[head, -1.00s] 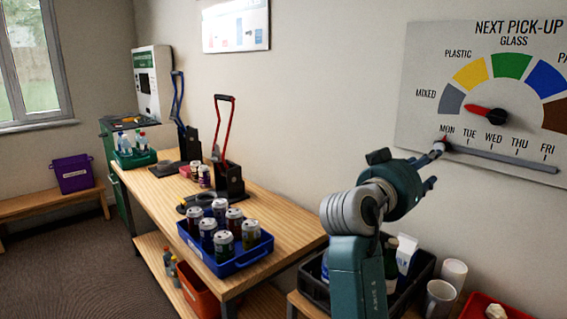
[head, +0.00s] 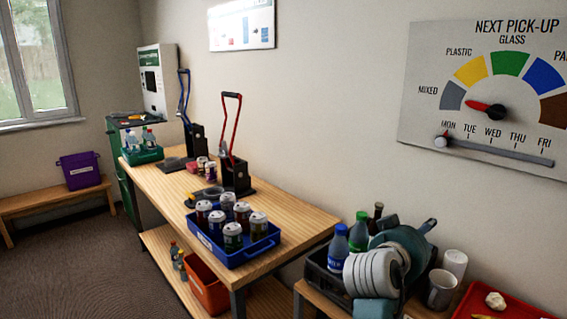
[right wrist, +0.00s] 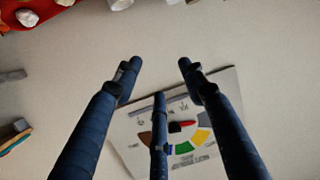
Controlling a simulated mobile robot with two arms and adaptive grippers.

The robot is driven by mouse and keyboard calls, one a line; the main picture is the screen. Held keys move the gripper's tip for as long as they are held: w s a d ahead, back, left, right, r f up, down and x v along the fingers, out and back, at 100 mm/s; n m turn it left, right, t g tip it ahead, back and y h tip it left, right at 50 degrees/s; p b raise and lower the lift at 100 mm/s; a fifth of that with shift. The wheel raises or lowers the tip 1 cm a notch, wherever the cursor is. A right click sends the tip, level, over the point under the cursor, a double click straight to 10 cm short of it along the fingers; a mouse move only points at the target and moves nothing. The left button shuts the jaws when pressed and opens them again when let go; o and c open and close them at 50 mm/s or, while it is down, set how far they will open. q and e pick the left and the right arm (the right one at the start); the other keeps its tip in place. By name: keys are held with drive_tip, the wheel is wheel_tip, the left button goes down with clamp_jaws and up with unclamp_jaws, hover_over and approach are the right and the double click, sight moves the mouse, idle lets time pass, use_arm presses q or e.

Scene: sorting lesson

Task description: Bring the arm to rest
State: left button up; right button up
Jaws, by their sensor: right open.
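My right arm (head: 372,272) comes up from the bottom of the head view, with its gripper (head: 428,226) low in front of the wall, above the side table. In the right wrist view the gripper (right wrist: 160,72) has its dark blue fingers spread, with nothing between them. The pick-up board (head: 420,110) is on the wall, up and to the right of the gripper and apart from it. Its red pointer (head: 484,105) points left towards the grey MIXED segment. The slider's knob (head: 441,141) is at the MON end. My left gripper is out of view.
A black crate with bottles (head: 358,236) is beside my right arm, partly hidden by it. Cups (head: 441,289) and a red tray (head: 540,313) stand to the right. A blue tray (head: 232,258) of cans and two lever presses are on the long bench (head: 300,226).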

drive_tip(key=s+a+f+n+g+y, duration=0.1)
drive_tip(key=s+f+y, duration=0.1)
drive_tip(key=s+f, duration=0.45)
drive_tip(key=s+f+n+g+y, duration=0.1)
drive_tip(key=s+f+n+y, duration=0.15)
drive_tip(key=f, duration=0.65)
drive_tip(key=s+a+f+n+g+y, duration=0.1)
drive_tip(key=s+f, duration=0.4)
drive_tip(key=f, duration=0.3)
drive_tip(key=s+a+f+n+g+y, duration=0.2)
drive_tip(key=s+a+f, duration=0.15)
drive_tip(key=s, duration=0.45)
drive_tip(key=s+a+f+n+g+y, duration=0.1)
drive_tip(key=s+a+f, duration=0.1)
drive_tip(key=s+f, duration=0.4)
drive_tip(key=s+a+f+n+g+y, duration=0.2)
drive_tip(key=s+a+f, duration=0.1)
drive_tip(key=s, duration=0.6)
drive_tip(key=s+f+g, duration=0.1)
drive_tip(key=s+f, duration=0.2)
drive_tip(key=f, duration=2.4)
drive_tip(key=s+d+f+g, duration=0.1)
drive_tip(key=s+d+f, duration=0.2)
drive_tip(key=s+f, duration=1.1)
drive_tip(key=shift+s, duration=1.15)
